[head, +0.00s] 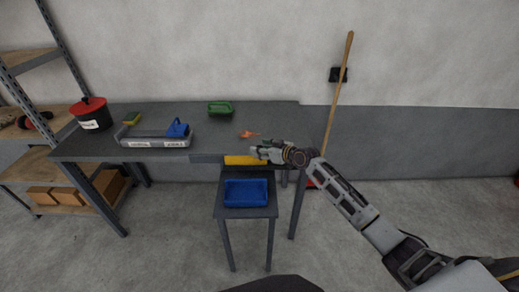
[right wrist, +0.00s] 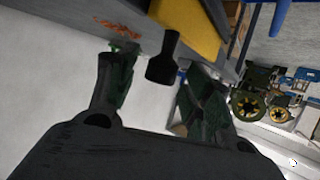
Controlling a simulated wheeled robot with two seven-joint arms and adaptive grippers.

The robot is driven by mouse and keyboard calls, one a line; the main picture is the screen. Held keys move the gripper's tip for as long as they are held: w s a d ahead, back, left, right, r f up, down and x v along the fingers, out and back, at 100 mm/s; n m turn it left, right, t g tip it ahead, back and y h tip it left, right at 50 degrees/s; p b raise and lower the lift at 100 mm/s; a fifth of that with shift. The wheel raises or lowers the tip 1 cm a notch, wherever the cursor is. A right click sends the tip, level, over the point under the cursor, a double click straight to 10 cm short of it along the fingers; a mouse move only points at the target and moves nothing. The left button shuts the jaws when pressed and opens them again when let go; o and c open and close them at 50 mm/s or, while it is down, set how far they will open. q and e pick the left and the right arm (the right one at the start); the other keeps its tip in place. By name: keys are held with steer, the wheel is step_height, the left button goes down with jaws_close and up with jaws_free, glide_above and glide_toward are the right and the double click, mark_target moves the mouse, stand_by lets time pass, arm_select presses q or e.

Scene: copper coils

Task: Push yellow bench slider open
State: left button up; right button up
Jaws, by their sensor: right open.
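The yellow slider (head: 243,160) sits at the front edge of the grey workbench (head: 220,143), above the small stand. In the right wrist view the yellow slider (right wrist: 190,22) fills the upper middle. A dark paddle-shaped piece (right wrist: 164,62) shows just below it; I cannot tell whether it is the slider's handle. My right gripper (head: 257,152) is at the slider's right end, partly covering it. In the wrist view its fingers (right wrist: 152,72) are apart, with the dark piece between them in the picture. Contact cannot be told. My left gripper is not in view.
A blue tray (head: 246,192) stands on the small stand below the slider. On the bench are orange-red pieces (head: 250,134), a green bin (head: 220,108), a blue item (head: 178,128) and a red-lidded bucket (head: 91,115). A broom (head: 338,95) leans on the wall.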

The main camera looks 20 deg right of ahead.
steer(key=shift+x, duration=0.8)
steer(key=shift+w+a, duration=0.1)
steer(key=c, duration=1)
jaws_close()
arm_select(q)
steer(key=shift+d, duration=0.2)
